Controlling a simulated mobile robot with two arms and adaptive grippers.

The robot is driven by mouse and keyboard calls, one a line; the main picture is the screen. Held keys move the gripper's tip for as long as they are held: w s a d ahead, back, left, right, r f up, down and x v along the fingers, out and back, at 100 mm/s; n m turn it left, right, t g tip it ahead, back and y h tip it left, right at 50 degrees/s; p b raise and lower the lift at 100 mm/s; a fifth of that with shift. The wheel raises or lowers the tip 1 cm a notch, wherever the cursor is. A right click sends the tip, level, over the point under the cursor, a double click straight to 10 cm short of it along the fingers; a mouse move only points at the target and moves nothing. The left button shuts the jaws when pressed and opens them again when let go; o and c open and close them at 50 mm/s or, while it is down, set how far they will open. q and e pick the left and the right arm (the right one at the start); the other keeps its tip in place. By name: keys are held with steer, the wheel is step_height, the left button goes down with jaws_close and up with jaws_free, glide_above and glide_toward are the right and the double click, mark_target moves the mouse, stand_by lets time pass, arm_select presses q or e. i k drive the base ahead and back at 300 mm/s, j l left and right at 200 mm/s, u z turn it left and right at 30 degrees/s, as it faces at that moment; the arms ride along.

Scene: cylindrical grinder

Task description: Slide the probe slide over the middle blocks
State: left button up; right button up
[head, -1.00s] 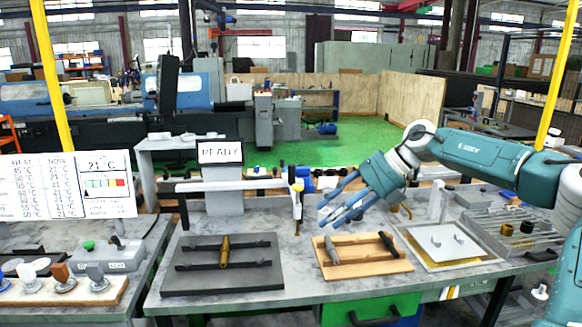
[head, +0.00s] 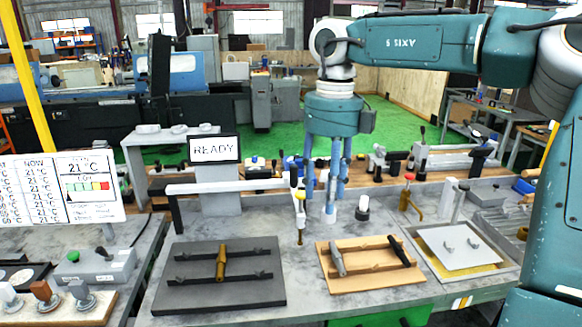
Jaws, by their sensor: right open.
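The probe slide (head: 299,199) is a small white and yellow carriage with a dark-tipped probe hanging below it. Left of the slide, a dark plate (head: 183,292) carries two dark rails and a brass piece (head: 221,263). I cannot tell which parts are the middle blocks. My left gripper is out of view.
A wooden board (head: 372,283) with a grey and a black handled piece lies right of the dark plate. A framed tray with a pale plate (head: 458,246) is further right. A dark-based, white-topped knob (head: 362,206) stands near my right gripper. A low shelf of fixtures runs behind.

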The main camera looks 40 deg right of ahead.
mark_target(292, 177)
steer(key=i+l, duration=0.55)
steer(key=i, duration=0.15)
steer(key=i+l, duration=0.55)
steer(key=i, duration=0.1)
